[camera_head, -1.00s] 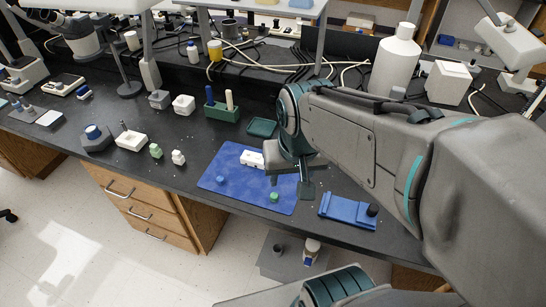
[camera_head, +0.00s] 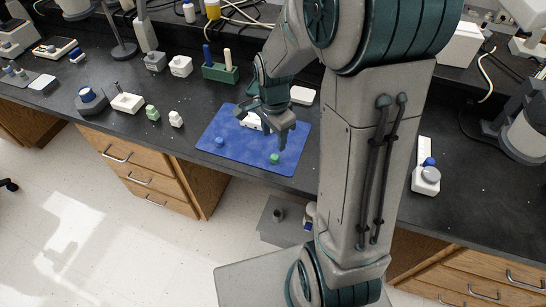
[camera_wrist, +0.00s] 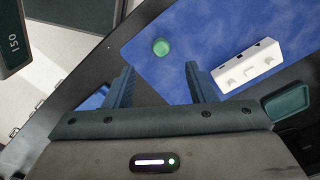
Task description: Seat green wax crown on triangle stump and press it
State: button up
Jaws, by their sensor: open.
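The green wax crown (camera_head: 274,158) sits on the blue mat (camera_head: 210,132) near its front edge. In the wrist view the green crown (camera_wrist: 160,47) lies just beyond the gap between my fingertips, apart from them. My gripper (camera_wrist: 160,78) is open and empty; in the head view my gripper (camera_head: 283,138) hangs over the mat, behind the crown. A white block (camera_wrist: 249,66) with small raised stumps lies to the right in the wrist view. The stump shapes are too small to tell. In the head view the block (camera_head: 249,121) is partly hidden by my gripper.
A small blue piece (camera_head: 219,142) lies on the mat's left. A green tray (camera_wrist: 287,104) lies beside the mat. A green holder (camera_head: 221,72) with upright handles stands behind it. Small white and green pieces stand left of the mat.

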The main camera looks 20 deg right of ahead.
aim_at(275, 156)
jog(key=f, duration=0.9)
jog(key=shift+w+d, duration=0.15)
jog(key=shift+w, duration=0.05)
jog(key=shift+c, duration=0.2)
jog(key=c, duration=1)
